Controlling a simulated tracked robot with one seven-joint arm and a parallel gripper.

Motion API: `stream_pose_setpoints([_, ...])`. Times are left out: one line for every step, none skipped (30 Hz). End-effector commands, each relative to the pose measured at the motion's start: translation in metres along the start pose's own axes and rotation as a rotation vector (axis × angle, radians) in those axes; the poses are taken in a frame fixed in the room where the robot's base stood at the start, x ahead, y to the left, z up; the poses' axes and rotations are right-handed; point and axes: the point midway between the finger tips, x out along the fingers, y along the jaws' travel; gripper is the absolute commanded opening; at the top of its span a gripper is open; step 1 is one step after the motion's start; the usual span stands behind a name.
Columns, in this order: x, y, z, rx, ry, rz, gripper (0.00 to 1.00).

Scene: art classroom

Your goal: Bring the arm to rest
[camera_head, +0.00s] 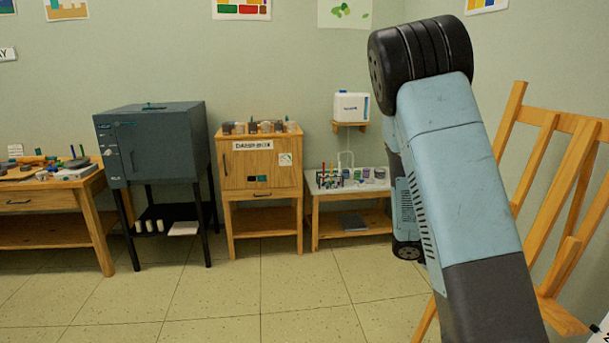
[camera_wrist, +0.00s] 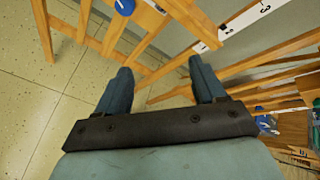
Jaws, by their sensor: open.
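My arm (camera_head: 455,175) fills the right part of the head view, raised and bent, with its black joint near the top. The gripper itself cannot be made out in the head view. In the wrist view, my gripper (camera_wrist: 162,82) shows two blue-grey fingers set wide apart with nothing between them. Beyond the fingers are wooden easel bars and floor tiles. Whether the fingers touch any of the bars cannot be told.
A wooden easel (camera_head: 572,165) stands right of my arm, close to it in the picture. A grey kiln (camera_head: 155,145), a wooden damp box cabinet (camera_head: 262,172) and a low table with jars (camera_head: 325,196) line the wall. The tiled floor (camera_head: 200,300) in front is clear.

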Motion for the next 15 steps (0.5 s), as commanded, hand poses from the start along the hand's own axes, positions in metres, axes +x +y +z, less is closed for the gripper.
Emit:
stream_pose_setpoints([-0.008,-0.007,0.001,0.088,0.024,0.020,0.69])
stream_pose_setpoints([-0.013,-0.011,0.000,0.141,0.039,0.028,0.69])
stream_pose_setpoints([-0.018,-0.016,0.000,0.210,0.060,0.039,0.69])
stream_pose_setpoints([-0.022,-0.020,-0.001,0.261,0.076,0.047,0.69])
stream_pose_setpoints([-0.027,-0.024,-0.001,0.312,0.092,0.055,0.69])
stream_pose_setpoints([-0.033,-0.029,-0.002,0.380,0.114,0.066,0.69])
stream_pose_setpoints([-0.038,-0.032,-0.003,0.431,0.131,0.073,0.69])
stream_pose_setpoints([-0.042,-0.036,-0.004,0.482,0.149,0.080,0.69])
stream_pose_setpoints([-0.048,-0.041,-0.005,0.548,0.172,0.089,0.69])
stream_pose_setpoints([-0.053,-0.045,-0.005,0.597,0.189,0.097,0.69])
stream_pose_setpoints([-0.058,-0.048,-0.006,0.646,0.207,0.103,0.69])
stream_pose_setpoints([-0.064,-0.054,-0.007,0.712,0.231,0.110,0.69])
stream_pose_setpoints([-0.069,-0.057,-0.008,0.761,0.250,0.116,0.69])
stream_pose_setpoints([-0.075,-0.061,-0.009,0.809,0.269,0.122,0.69])
stream_pose_setpoints([-0.081,-0.066,-0.010,0.874,0.294,0.129,0.69])
